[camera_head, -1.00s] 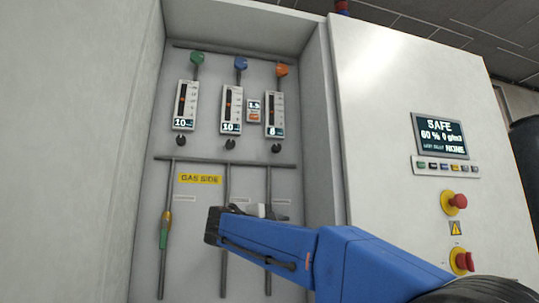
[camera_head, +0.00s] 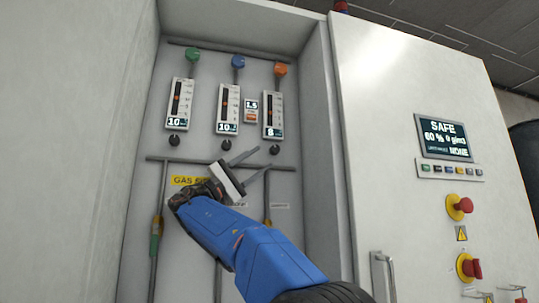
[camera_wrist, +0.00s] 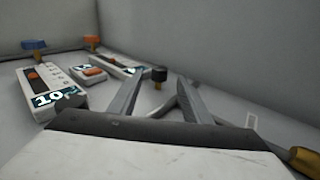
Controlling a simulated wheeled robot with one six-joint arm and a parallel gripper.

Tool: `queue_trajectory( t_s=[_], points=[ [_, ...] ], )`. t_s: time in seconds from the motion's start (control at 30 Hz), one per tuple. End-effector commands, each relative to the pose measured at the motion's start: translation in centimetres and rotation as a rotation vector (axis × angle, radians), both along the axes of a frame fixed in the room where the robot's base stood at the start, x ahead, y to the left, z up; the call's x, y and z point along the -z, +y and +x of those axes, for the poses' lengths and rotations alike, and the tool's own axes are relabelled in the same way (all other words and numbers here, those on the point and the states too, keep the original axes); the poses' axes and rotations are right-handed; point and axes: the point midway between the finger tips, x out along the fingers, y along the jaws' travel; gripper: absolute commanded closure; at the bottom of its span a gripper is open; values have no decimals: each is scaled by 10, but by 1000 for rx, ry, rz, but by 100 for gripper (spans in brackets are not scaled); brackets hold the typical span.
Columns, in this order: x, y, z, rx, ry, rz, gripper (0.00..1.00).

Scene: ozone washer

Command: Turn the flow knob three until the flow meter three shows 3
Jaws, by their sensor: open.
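The left meter (camera_head: 180,105) and middle meter (camera_head: 228,108) both read 10, each above its own black knob. A small 1.5 display (camera_head: 251,109) sits between the middle and right meters. A horizontal pipe (camera_head: 205,161) runs just below the knobs. The recess's right wall (camera_head: 318,150) stands close by.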

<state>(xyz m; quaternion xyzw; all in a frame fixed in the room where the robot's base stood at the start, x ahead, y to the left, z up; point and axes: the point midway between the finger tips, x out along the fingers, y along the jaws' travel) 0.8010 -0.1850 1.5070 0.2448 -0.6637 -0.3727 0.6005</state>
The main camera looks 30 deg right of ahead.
Motion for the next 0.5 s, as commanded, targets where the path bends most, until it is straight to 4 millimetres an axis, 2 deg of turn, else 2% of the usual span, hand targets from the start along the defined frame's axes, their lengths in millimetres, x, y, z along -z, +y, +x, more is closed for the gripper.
queue_trajectory(
  t_s=[0.23,0.5],
  points=[
    [-21,-28,-6,1,-1,1,56],
    [-31,-40,-8,-2,0,1,56]
  ],
)
